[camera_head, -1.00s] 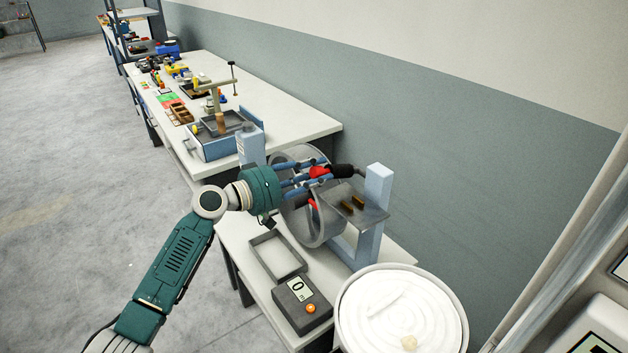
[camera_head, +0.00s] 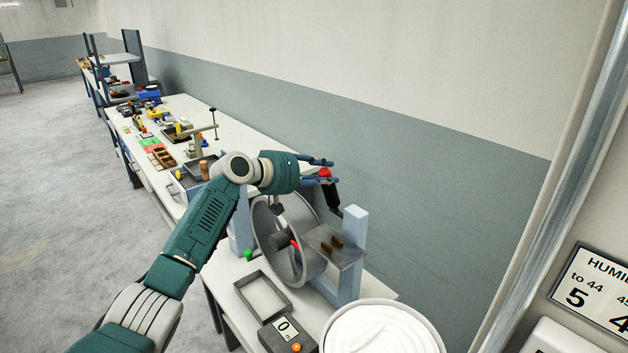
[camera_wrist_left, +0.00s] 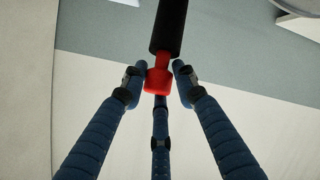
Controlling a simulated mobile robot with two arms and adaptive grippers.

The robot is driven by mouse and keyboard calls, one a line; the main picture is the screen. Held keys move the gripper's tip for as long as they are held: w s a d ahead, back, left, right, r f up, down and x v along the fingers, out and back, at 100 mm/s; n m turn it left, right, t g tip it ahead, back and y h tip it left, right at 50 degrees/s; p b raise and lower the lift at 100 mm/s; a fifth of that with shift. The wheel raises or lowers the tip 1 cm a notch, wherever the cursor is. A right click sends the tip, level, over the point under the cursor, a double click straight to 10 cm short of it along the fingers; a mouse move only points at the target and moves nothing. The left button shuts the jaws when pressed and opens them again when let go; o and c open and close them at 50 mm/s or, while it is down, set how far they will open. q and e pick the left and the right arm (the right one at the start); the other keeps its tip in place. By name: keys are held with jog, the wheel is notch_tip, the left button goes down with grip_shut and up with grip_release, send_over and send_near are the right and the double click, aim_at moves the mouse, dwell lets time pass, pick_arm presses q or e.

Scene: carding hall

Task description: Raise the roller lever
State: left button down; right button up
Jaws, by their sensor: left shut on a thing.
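The roller lever (camera_head: 331,194) has a dark shaft with a red end. It stands up steeply above the light-blue post of the roller machine, red end on top. My left gripper (camera_head: 325,171) comes from the left, its blue fingers around the red end. The left wrist view shows the red end (camera_wrist_left: 158,81) between the fingertips and the black shaft (camera_wrist_left: 168,28) running away from them. The grey drum (camera_head: 262,236) sits below my gripper, with a small red part inside. The lever's foot is partly hidden by the machine. My right gripper is out of view.
An empty grey tray (camera_head: 244,300), a scale (camera_head: 279,340) and a white tub (camera_head: 340,318) are near the machine. A long bench (camera_head: 240,147) with several tools and boxes runs back along the wall. Open floor (camera_head: 60,190) lies to the left.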

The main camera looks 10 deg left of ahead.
pick_arm(q)
jog(key=shift+w+d+r+g+p, duration=0.3)
jog(key=shift+w+d+r+p, duration=0.2)
jog(key=shift+w+d+r, duration=0.15)
jog(key=shift+w+d+f+g+y+p, duration=0.1)
jog(key=shift+w+d+g+y+p, duration=0.15)
jog(key=shift+g+y+p, duration=0.2)
jog(key=c, duration=1.5)
grip_release()
jog(key=shift+d, duration=0.1)
jog(key=shift+o, duration=0.2)
jog(key=shift+w+d+f, duration=0.2)
jog(key=shift+s+a+r, duration=0.1)
jog(key=shift+s+a, duration=0.15)
jog(key=shift+a, duration=0.05)
jog(key=v, duration=1.1)
jog(key=shift+r, duration=0.25)
jog(key=shift+s+d+f, duration=0.1)
jog(key=shift+d, duration=0.1)
